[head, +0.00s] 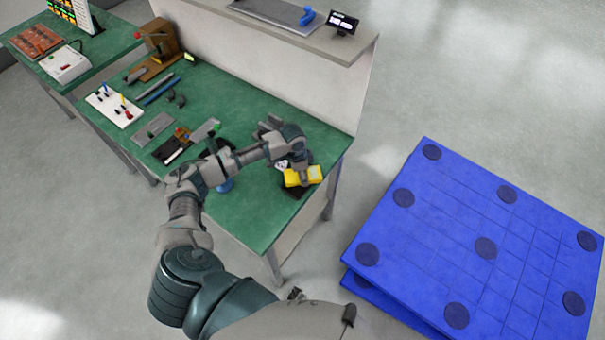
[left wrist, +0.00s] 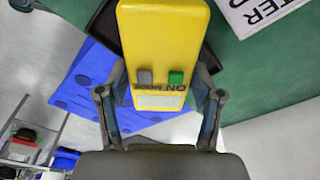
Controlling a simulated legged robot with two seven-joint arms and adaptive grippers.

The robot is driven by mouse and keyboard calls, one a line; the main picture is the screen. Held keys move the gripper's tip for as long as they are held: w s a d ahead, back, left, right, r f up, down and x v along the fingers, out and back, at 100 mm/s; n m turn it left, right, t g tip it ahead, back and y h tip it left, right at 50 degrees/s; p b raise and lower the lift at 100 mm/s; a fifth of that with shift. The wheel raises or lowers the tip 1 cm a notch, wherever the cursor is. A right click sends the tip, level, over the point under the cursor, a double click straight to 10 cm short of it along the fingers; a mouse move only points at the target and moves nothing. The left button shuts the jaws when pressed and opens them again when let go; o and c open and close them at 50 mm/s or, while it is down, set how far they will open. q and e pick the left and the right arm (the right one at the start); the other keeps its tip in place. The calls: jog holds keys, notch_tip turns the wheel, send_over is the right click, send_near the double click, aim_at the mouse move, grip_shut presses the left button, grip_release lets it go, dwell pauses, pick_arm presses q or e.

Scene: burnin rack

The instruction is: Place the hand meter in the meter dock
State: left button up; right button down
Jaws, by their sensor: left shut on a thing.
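The yellow hand meter (head: 312,174) is in my left gripper (head: 301,172), over the near right corner of the green bench. In the left wrist view the meter (left wrist: 163,30) sits between the two fingers of my left gripper (left wrist: 161,88), its grey and green buttons facing the camera. A black tray, seemingly the meter dock (head: 288,191), shows partly under the meter; its dark edge also shows in the left wrist view (left wrist: 105,27). The meter covers most of it, and I cannot tell whether they touch. My right gripper is not in view.
A white label (left wrist: 262,12) lies beside the dock. The green bench (head: 245,122) holds tools and a white board (head: 115,108) farther left. A shelf (head: 350,48) stands along its back. A blue pallet (head: 470,215) lies on the floor to the right.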

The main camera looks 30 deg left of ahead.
aim_at(297, 174)
pick_arm(q)
jog(key=shift+w+f, duration=0.1)
jog(key=shift+f, duration=0.2)
jog(key=shift+a, duration=0.15)
jog(key=o, duration=1.4)
jog(key=shift+a+f, duration=0.15)
jog(key=shift+a, duration=0.1)
jog(key=shift+d, duration=0.25)
jog(key=shift+r, duration=0.4)
jog(key=r, duration=0.3)
jog(key=a+r, duration=0.1)
jog(key=r, duration=0.3)
jog(key=s+r, duration=0.1)
jog(key=r, duration=0.3)
jog(key=shift+s+a+r+p, duration=0.1)
jog(key=shift+a+r+p, duration=0.1)
jog(key=shift+p, duration=0.15)
